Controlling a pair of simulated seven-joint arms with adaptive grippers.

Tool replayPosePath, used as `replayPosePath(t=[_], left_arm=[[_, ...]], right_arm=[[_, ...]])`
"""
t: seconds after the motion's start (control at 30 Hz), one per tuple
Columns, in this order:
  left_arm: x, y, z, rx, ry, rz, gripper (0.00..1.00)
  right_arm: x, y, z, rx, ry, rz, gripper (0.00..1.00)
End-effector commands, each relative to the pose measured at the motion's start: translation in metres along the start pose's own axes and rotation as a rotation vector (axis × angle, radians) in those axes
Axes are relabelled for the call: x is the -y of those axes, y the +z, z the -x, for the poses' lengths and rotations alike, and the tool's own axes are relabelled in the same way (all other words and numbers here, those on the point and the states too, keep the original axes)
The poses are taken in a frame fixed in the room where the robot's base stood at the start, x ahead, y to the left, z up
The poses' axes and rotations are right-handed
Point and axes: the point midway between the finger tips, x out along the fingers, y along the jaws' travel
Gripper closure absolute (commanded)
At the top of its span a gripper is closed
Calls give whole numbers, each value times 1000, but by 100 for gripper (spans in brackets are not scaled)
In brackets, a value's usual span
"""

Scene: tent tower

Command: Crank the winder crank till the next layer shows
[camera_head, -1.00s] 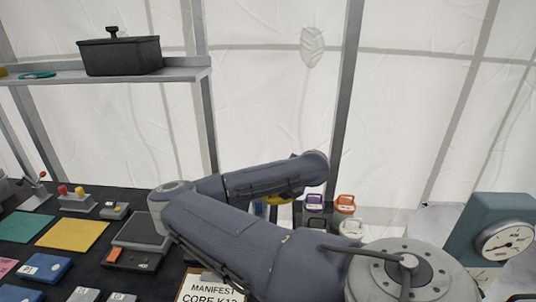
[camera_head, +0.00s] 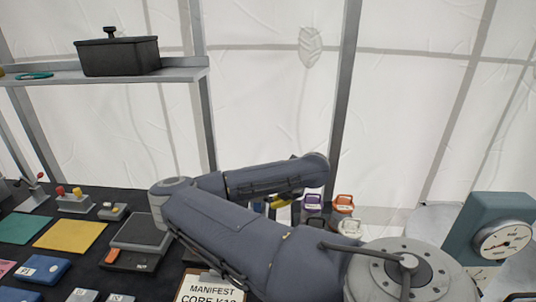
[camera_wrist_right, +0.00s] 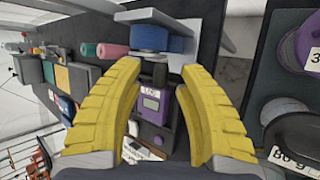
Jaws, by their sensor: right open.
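My right gripper (camera_head: 282,201) shows in the head view as a small bit of yellow and black below the far end of my arm; the arm hides much around it. In the right wrist view its two yellow fingers (camera_wrist_right: 161,68) are open and apart. Between and beyond them is a purple device (camera_wrist_right: 152,104) with a small light label. A blue cylinder (camera_wrist_right: 149,38) on a grey mount lies just past the fingertips. I cannot tell which part is the winder crank, or whether the fingers touch anything. My left gripper is in neither view.
A teal gauge housing (camera_head: 486,222) stands at the right. Purple (camera_head: 313,202) and orange (camera_head: 344,203) handled items stand behind my arm. A scale-like device (camera_head: 139,232), a manifest board (camera_head: 208,291) and coloured mats lie left. A shelf (camera_head: 185,73) holds a black lidded box (camera_head: 119,56).

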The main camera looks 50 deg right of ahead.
Motion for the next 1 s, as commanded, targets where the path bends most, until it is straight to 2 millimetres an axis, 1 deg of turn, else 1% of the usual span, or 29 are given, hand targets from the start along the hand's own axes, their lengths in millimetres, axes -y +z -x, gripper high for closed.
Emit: replayPosePath(t=[0.23, 0.37, 0.57, 1.0], left_arm=[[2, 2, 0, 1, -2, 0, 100], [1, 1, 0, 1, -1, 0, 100], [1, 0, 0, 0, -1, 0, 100], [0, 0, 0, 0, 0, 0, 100]], right_arm=[[0, 0, 1, 1, 0, 0, 62], [0, 1, 8, 4, 0, -1, 62], [-1, 1, 29, 5, 3, -4, 62], [0, 1, 86, 4, 2, -2, 62]])
